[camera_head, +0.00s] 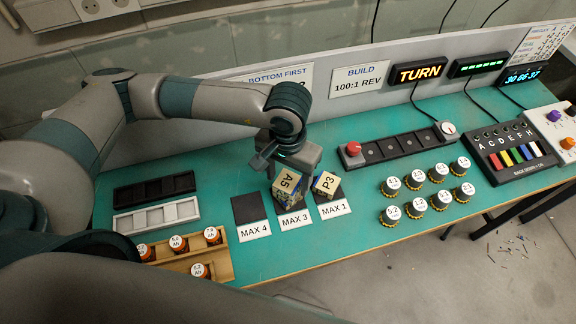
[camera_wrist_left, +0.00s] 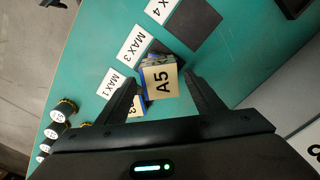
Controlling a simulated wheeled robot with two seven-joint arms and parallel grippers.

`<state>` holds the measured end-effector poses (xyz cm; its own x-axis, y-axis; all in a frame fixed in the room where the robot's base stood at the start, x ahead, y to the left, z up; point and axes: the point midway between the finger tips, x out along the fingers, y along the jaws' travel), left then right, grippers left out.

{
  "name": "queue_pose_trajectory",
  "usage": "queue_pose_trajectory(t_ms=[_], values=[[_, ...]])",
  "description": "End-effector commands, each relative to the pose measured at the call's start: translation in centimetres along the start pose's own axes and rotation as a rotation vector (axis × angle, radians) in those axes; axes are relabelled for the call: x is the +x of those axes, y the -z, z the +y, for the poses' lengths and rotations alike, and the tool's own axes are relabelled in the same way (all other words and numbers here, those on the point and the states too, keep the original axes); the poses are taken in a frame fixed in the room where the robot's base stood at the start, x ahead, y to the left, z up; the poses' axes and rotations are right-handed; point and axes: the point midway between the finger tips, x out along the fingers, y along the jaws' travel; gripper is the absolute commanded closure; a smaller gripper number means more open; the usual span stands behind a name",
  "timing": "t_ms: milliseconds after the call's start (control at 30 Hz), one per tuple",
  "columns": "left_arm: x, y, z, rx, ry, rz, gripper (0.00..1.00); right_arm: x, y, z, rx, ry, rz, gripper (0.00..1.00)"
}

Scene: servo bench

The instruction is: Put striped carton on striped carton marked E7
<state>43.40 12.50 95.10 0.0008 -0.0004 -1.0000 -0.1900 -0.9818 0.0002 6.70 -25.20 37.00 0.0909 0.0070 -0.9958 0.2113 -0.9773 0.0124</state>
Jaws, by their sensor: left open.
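A carton marked A5 (camera_head: 289,182), with a tan top and blue-and-yellow patterned sides, is at the MAX 3 pad, turned at an angle. It also shows in the wrist view (camera_wrist_left: 160,82), between the spread fingers of my left gripper (camera_wrist_left: 165,92). My left gripper (camera_head: 276,174) is open, pointing down close above and beside this carton; I cannot tell whether a finger touches it. A carton marked P3 (camera_head: 326,183) is at the MAX 1 pad, mostly hidden behind the gripper in the wrist view. No E7 mark is readable. My right gripper is not in view.
The MAX 4 pad (camera_head: 248,208) is bare. A black tray (camera_head: 155,190) and a white tray (camera_head: 156,215) lie at left.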

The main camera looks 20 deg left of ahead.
Motion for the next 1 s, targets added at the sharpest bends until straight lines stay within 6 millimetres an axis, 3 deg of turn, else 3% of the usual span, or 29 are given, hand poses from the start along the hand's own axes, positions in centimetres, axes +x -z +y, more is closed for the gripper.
queue_pose_trajectory(t_ms=[100,233,700,1000], values=[[-0.4,0.0,0.0,0.000,0.000,-0.001,0.38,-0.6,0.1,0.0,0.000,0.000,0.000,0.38],[-1.4,0.1,0.0,0.001,-0.001,0.002,0.38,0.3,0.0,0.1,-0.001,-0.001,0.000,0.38],[-9.5,0.1,0.0,0.002,0.000,0.005,0.38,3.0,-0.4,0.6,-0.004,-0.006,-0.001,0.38],[-12.1,0.0,0.0,0.001,0.000,0.001,0.38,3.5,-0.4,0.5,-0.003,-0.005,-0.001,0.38]])
